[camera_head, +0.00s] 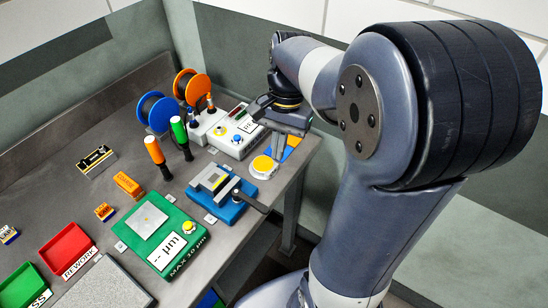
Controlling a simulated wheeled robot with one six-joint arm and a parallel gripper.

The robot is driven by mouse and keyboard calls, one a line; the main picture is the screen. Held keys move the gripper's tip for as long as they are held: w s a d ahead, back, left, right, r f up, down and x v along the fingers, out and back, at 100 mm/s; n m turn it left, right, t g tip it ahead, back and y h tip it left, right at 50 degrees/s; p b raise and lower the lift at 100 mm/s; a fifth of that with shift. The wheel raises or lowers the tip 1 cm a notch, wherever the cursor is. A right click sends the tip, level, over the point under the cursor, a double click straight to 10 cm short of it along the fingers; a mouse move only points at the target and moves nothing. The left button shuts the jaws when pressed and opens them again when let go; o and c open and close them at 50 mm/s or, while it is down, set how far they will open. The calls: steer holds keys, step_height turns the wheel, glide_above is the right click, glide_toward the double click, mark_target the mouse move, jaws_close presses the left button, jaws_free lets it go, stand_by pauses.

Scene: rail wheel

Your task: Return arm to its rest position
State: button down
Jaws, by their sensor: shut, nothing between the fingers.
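My arm reaches from the right side over the far right end of the grey bench (100,195). My gripper (277,150) points down near the bench's right edge, just above or behind a round yellow-topped piece on a pale base (262,166). Its fingers look shut, with nothing seen between them. I cannot tell whether it touches the piece. The wrist and the large dark joint cover part of the view on the right.
A white box with a display (228,138), a blue clamp fixture (222,195) with a dark handle and a green gauge (163,235) stand nearby. Orange and green screwdrivers (179,130), spools (192,86) and red (66,250) and green (24,284) trays lie further left. Walls close the back.

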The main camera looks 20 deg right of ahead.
steer(key=shift+r, duration=0.2)
steer(key=x, duration=0.9)
steer(key=shift+w+f, duration=0.1)
steer(key=shift+w, duration=0.05)
steer(key=shift+s+a+f, duration=0.2)
steer(key=shift+s+a, duration=0.25)
steer(key=shift+a, duration=0.15)
steer(key=shift+s+a+f, duration=0.2)
steer(key=shift+s+a, duration=0.25)
steer(key=shift+a, duration=0.1)
steer(key=shift+s+a, duration=0.2)
steer(key=shift+a, duration=0.05)
